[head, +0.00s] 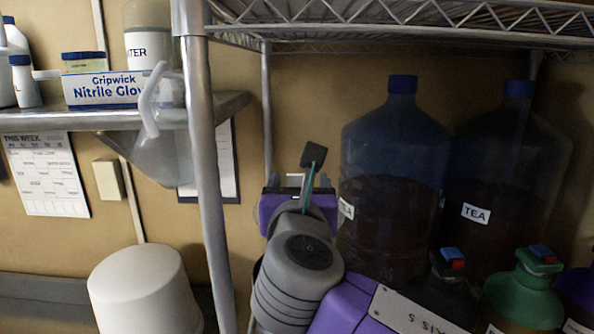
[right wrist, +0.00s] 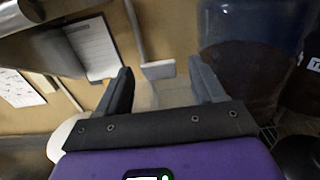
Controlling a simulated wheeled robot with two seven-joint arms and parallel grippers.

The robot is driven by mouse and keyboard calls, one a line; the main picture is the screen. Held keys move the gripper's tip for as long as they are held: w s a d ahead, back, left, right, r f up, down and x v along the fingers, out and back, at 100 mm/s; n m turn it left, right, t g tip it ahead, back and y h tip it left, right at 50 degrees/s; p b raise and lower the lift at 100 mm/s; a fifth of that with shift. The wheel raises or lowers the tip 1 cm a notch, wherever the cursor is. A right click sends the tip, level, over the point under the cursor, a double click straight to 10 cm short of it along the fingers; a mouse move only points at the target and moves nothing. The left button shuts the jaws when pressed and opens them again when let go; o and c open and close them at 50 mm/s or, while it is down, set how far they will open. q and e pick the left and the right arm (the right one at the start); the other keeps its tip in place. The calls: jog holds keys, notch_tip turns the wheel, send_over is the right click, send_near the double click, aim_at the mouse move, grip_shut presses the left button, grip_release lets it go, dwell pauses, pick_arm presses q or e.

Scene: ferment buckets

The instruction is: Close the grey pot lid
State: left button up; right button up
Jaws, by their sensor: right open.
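I cannot make out a grey pot or its lid in either view. My right gripper (head: 300,180) is in front of the back wall in the head view, just right of the metal shelf post, with my grey arm below it. In the right wrist view its two dark fingers (right wrist: 163,82) stand wide apart. No object is clearly held between them; a pale, blurred patch shows behind the gap. My left gripper is not in view.
A cream rounded bucket (head: 145,290) stands at lower left. The metal post (head: 205,150) rises between it and my right arm. Large dark tea jugs (head: 395,190) stand right of the gripper, with a green bottle (head: 525,295) in front. A shelf (head: 120,120) hangs upper left.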

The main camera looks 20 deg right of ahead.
aim_at(299, 181)
jog(key=x, duration=0.5)
jog(key=shift+f, duration=0.1)
grip_shut()
